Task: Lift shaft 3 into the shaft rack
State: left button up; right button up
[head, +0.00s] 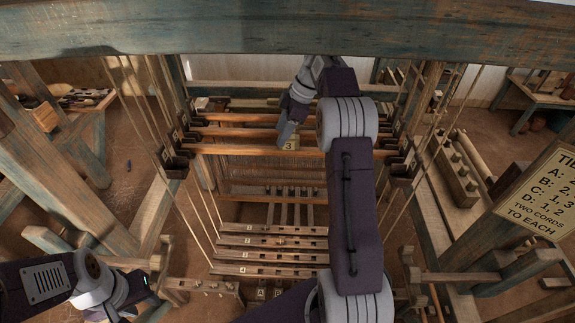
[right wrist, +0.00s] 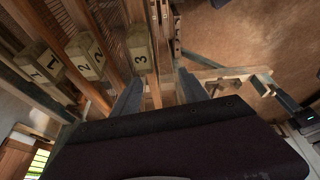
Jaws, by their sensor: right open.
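Shaft 3 is the nearest of the orange-brown shaft bars (head: 230,149) across the loom in the head view. Its tag block marked 3 (head: 290,144) also shows in the right wrist view (right wrist: 139,52). My right gripper (head: 287,134) is at this block, pointing down. In the right wrist view its two fingers (right wrist: 160,90) are apart, and the block lies just beyond the left finger; I cannot tell whether they touch. Dark notched holders (head: 173,158) stand at the shaft ends; I cannot tell whether these are the shaft rack. My left gripper (head: 128,303) is low at the left, its fingers unclear.
Blocks marked 1 (right wrist: 46,64) and 2 (right wrist: 85,56) stand beside block 3. Numbered wooden bars (head: 265,242) lie lower in the loom. Cords (head: 150,100) hang at both sides. A thick beam (head: 150,28) crosses the top. A sign (head: 540,195) stands at right.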

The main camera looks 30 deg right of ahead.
aim_at(294, 136)
jog(key=shift+m, duration=0.6)
jog(key=d+p, duration=0.1)
jog(key=d, duration=0.4)
jog(key=shift+s+d+f, duration=0.1)
jog(key=shift+s+d, duration=0.05)
jog(key=shift+d, duration=0.15)
jog(key=shift+s+d+f, duration=0.1)
jog(key=shift+d+f, duration=0.1)
jog(key=shift+d, duration=0.05)
jog(key=a+f, duration=0.1)
jog(key=f+p, duration=0.1)
jog(key=shift+w+a+f, duration=0.2)
jog(key=shift+a+f, duration=0.1)
jog(key=shift+a, duration=0.1)
jog(key=shift+w+a+f, duration=0.1)
jog(key=shift+f, duration=0.2)
jog(key=shift+w+f, duration=0.1)
jog(key=shift+f, duration=0.05)
jog(key=p+x, duration=0.2)
jog(key=shift+p, duration=0.35)
jog(key=x, duration=0.2)
jog(key=shift+f+p, duration=0.35)
jog(key=shift+f, duration=0.2)
pick_arm(q)
notch_tip(294, 136, up, 7)
pick_arm(e)
grip_shut()
